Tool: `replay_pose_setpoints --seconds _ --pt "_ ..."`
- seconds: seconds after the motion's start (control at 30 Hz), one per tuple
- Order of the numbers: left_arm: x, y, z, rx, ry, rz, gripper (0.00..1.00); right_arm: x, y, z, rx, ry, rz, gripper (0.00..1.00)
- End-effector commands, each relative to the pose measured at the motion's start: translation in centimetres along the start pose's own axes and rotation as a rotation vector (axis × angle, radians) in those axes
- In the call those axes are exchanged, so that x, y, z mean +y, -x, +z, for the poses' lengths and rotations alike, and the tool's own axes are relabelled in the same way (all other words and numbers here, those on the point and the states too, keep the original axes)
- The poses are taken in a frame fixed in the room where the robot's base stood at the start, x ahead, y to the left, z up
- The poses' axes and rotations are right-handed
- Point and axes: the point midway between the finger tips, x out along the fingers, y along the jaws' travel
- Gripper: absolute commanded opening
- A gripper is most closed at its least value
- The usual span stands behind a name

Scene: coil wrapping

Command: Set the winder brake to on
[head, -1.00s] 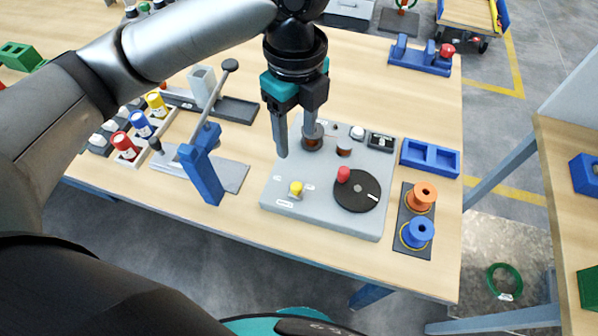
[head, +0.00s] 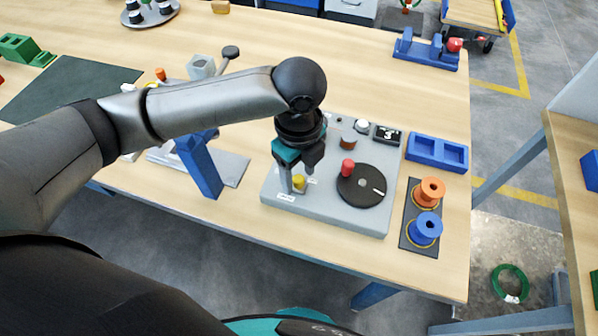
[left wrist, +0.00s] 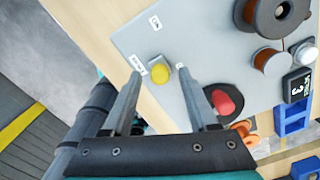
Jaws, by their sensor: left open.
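The grey winder base (head: 340,217) stands on the table. It carries a small yellow brake knob (head: 299,184) at its front left, on a small grey mount. My left gripper (head: 297,181) is open above the knob, pointing down. In the left wrist view the yellow knob (left wrist: 160,74) lies between the spread fingers of the gripper (left wrist: 159,73), with a gap on both sides. Small white labels lie beside the knob; their print is too small to read surely. The knob's setting cannot be told. My right gripper is not in view.
A black disc (head: 372,192) with a red handle (head: 347,168) is right of the knob. Orange (head: 430,190) and blue (head: 424,230) spools stand further right, near a blue tray (head: 437,163). A blue upright block (head: 200,172) stands left of the winder.

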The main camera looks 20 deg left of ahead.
Motion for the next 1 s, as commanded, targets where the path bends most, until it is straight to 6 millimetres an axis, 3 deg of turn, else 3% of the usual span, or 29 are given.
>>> replay_pose_setpoints --seconds 0.2,0.7,1.0 --pt "0.0 0.0 -0.03 0.001 0.0 0.0 0.58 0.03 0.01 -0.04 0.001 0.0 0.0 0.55" --pt "0.01 0.03 -0.04 0.001 0.0 0.001 0.02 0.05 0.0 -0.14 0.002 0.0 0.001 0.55" --pt "0.02 0.04 -0.04 0.001 0.0 0.001 0.0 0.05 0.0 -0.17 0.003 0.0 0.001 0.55"
